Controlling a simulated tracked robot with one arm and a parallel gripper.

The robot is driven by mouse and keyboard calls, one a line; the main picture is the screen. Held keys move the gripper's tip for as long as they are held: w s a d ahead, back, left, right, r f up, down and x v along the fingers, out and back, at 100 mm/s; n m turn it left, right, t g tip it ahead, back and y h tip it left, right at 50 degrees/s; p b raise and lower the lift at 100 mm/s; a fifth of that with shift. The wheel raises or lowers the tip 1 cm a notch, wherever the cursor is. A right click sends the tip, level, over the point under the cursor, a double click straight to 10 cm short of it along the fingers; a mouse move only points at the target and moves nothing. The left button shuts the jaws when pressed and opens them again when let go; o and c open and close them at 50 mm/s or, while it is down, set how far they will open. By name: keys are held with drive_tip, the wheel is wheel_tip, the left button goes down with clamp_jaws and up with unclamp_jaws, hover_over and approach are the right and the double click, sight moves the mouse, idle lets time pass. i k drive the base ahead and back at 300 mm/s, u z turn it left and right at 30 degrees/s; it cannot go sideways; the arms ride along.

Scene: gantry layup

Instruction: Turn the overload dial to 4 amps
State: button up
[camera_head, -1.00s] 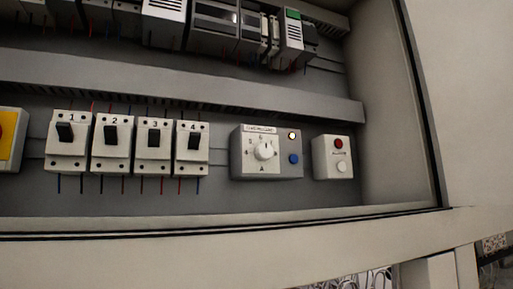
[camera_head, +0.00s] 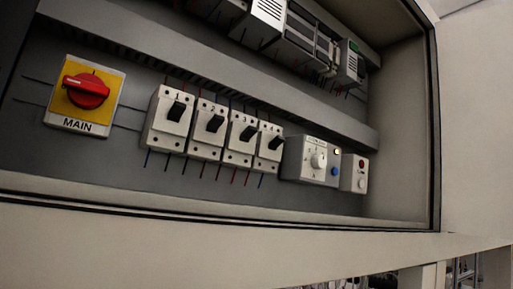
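The overload unit (camera_head: 309,160) is a grey box on the lower rail of the cabinet, right of the numbered breakers. Its round white dial (camera_head: 318,160) faces out, with small scale marks around it that are too small to read. A blue button (camera_head: 335,171) and a pale round lamp (camera_head: 337,152) sit right of the dial. My gripper is not in view, and nothing touches the dial.
Left of the unit are breakers (camera_head: 213,131) numbered 1 to 4 and a red MAIN switch (camera_head: 86,91) on a yellow plate. A small box (camera_head: 354,173) with a red and a white round part stands right. The cabinet's lower lip (camera_head: 190,207) runs below.

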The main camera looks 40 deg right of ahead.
sight(317, 161)
drive_tip(key=u, duration=0.05)
drive_tip(key=k, duration=0.95)
drive_tip(key=z, duration=0.9)
drive_tip(key=i, duration=1)
drive_tip(key=u, duration=0.1)
